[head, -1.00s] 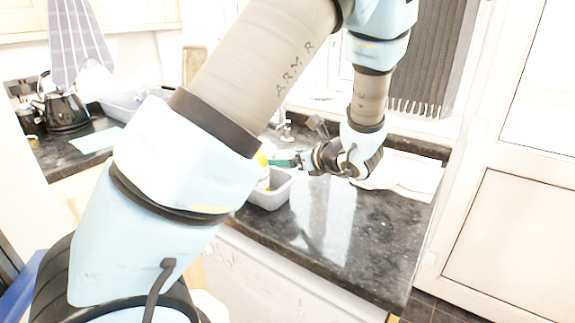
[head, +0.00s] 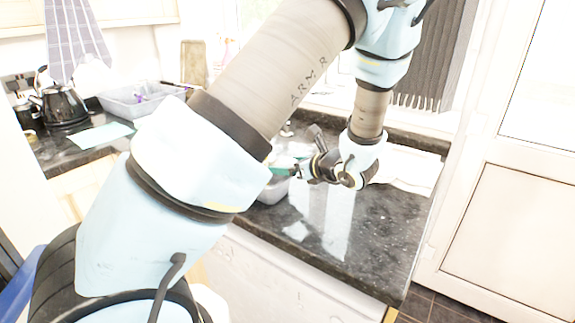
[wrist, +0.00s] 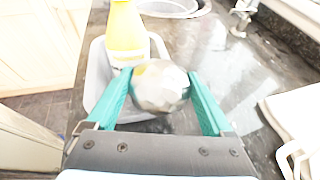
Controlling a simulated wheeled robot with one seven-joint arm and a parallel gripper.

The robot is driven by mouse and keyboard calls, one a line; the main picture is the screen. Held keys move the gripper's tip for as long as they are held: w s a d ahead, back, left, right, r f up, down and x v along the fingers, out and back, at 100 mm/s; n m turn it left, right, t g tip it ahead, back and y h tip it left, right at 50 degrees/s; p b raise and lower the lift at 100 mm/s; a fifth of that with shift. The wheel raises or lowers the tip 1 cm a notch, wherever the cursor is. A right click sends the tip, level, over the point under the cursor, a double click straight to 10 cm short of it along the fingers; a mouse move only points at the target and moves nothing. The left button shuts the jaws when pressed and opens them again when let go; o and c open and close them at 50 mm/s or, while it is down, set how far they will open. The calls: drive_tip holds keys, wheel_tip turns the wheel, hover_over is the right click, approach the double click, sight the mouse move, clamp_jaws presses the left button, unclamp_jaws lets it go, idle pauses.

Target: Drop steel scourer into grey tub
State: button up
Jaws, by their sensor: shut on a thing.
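The steel scourer (wrist: 160,86) is a shiny, faceted silver ball in the wrist view. My gripper (wrist: 160,92) has teal fingers shut on it, one on each side. In the head view my gripper (head: 290,168) is at the end of the arm, low over the worktop; the scourer is not clear there. A grey tub (wrist: 96,75) lies beneath and to the left of the scourer in the wrist view, with a yellow bottle (wrist: 125,35) standing in it. In the head view the grey tub (head: 272,192) is partly hidden behind my arm.
The dark granite worktop (head: 345,235) is mostly clear in front of the gripper. A sink (wrist: 168,8) and tap (wrist: 243,15) lie beyond the tub. A white board or cloth (wrist: 300,115) is on the right. A kettle (head: 62,107) and another grey tub (head: 142,100) stand at far left.

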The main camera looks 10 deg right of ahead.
drive_tip(key=o, duration=1.1)
drive_tip(key=shift+c, duration=0.2)
drive_tip(key=shift+r, duration=0.1)
